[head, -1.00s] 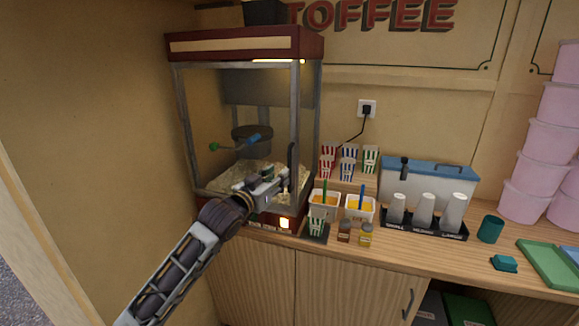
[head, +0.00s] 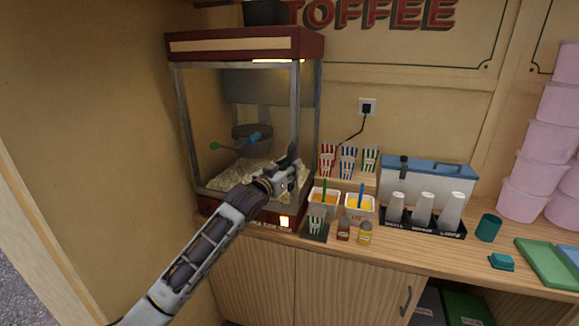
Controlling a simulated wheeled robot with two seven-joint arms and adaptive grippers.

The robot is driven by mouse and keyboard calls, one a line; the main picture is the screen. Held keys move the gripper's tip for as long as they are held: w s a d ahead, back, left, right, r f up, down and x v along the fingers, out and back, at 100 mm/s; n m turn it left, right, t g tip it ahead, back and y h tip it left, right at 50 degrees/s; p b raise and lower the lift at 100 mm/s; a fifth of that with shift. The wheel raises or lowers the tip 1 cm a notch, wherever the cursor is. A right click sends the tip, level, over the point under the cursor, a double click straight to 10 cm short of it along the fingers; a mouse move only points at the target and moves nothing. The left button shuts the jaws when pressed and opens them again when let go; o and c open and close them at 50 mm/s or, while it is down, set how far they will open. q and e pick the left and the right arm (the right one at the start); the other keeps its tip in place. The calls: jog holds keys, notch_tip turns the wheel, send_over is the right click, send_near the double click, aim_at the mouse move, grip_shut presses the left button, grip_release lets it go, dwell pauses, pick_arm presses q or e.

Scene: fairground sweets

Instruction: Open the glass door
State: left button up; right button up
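The popcorn machine has a dark red top and base, and its glass door (head: 222,100) faces me on the front. The door looks closed, flush with the metal frame. My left gripper (head: 293,163) is at the door's right edge, where the dark upright handle is. The gripper and wrist cover most of the handle, so I cannot tell whether the fingers are closed around it. My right gripper is not in view.
Popcorn (head: 240,173), a kettle (head: 250,133) and a green-and-blue-ended scoop show behind the glass. A cup rack (head: 425,224) is further right.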

pick_arm(q)
jog(key=shift+w+d, duration=0.15)
jog(key=shift+w, duration=0.05)
jog(key=shift+c, duration=0.4)
grip_shut()
